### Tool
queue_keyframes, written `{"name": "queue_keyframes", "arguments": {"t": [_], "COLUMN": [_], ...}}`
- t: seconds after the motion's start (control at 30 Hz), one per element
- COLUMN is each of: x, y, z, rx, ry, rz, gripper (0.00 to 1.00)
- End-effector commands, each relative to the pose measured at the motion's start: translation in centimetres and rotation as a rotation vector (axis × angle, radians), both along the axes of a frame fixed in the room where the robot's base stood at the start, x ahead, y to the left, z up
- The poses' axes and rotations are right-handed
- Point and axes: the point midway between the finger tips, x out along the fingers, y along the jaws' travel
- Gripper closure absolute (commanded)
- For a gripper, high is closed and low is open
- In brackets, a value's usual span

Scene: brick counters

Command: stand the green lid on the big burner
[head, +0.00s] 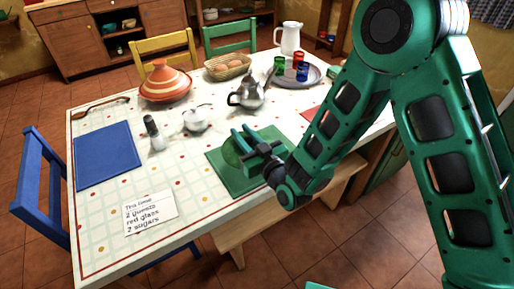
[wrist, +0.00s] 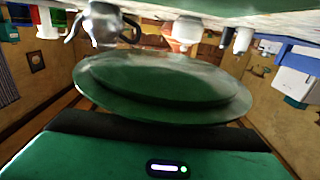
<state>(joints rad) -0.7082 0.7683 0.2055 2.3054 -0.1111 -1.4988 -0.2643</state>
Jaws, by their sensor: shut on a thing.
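My gripper (head: 252,142) is low over the green mat (head: 226,177) at the near right of the table. It is shut on a round green disc (head: 231,154), dark green like the mat. In the wrist view the disc (wrist: 165,85) fills the middle, with a wide rim and a stepped inner ring. I cannot tell whether it is a lid or a plate, or whether it touches the mat. No burner shows in either view.
The table (head: 200,221) bears a blue mat (head: 107,155), a note (head: 150,212), a pepper mill (head: 154,133), a white sugar pot (head: 195,119), a metal teapot (head: 246,92), a striped tagine (head: 166,84), an egg basket (head: 228,67) and a tray (head: 314,76) with coloured glasses.

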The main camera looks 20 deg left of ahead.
Motion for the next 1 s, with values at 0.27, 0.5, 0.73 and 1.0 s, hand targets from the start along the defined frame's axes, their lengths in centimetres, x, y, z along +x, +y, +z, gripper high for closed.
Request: {"name": "queue_keyframes", "arguments": {"t": [0.27, 0.5, 0.73, 1.0], "x": [0.7, 1.7, 2.0, 1.9], "y": [-1.7, -3.7, -4.1, -4.1], "z": [-1.3, -2.5, -3.3, -6.5], "rx": [-0.003, -0.001, 0.000, 0.001], "ry": [-0.002, 0.000, 0.000, 0.002], "rz": [0.002, 0.000, 0.000, 0.000], "gripper": [1.00, 1.00, 1.00, 1.00]}}
